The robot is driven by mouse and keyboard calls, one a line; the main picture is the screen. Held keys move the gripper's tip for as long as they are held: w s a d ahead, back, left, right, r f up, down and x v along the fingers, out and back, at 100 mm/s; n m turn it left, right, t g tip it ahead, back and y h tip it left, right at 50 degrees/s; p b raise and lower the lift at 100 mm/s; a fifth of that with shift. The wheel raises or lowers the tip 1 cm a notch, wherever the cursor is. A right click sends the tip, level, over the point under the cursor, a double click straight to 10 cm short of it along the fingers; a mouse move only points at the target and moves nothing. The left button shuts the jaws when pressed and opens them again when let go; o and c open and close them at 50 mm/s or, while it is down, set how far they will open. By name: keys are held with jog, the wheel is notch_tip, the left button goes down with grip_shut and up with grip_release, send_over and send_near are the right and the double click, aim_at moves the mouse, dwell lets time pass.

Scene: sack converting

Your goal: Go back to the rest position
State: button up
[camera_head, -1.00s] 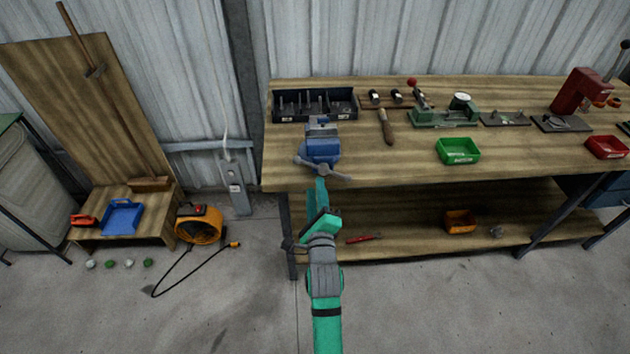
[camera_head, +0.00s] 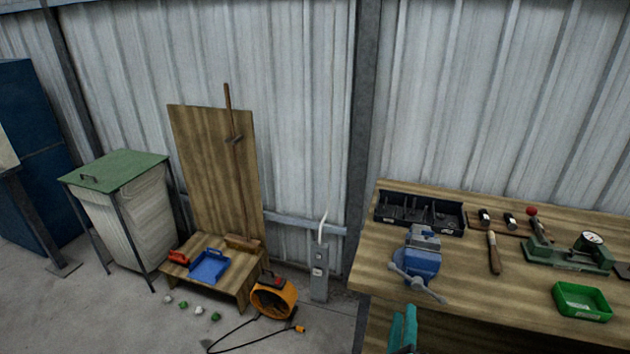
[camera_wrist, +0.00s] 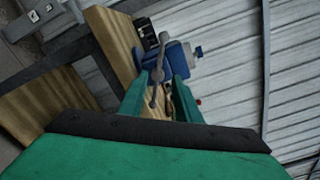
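My gripper (camera_wrist: 160,84) shows in the wrist view with its two green fingers apart and nothing held between them. The blue vise (camera_wrist: 176,58) and its grey handle show beyond and between the fingers. In the head view only a teal piece of my arm's end shows at the bottom edge, below the vise (camera_head: 421,262). The vise stands at the left front of the wooden workbench (camera_head: 463,299). The rest of my arm is out of the head view.
The bench holds a black tool tray (camera_head: 419,221), a green bin (camera_head: 581,301) and a green dial gauge stand (camera_head: 567,256). To the left are an orange blower (camera_head: 272,297) with a cable on the floor, a low wooden stand (camera_head: 233,280) and a green-lidded sack bin (camera_head: 121,170).

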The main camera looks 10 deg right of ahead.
jog(key=s+a+f+n+y, duration=0.3)
jog(key=s+a+f+n, duration=0.2)
jog(key=s+a+n, duration=0.35)
jog(key=s+a+f+n+y, duration=0.2)
jog(key=s+a+f+n, duration=0.3)
jog(key=s+a+n, duration=0.4)
jog(key=s+a+r+n+y, duration=0.2)
jog(key=s+a+n+y, duration=0.1)
jog(key=s+a+n, duration=0.9)
jog(key=s, duration=0.3)
jog(key=shift+s+a+r+y, duration=0.25)
jog(key=shift+a+y, duration=0.15)
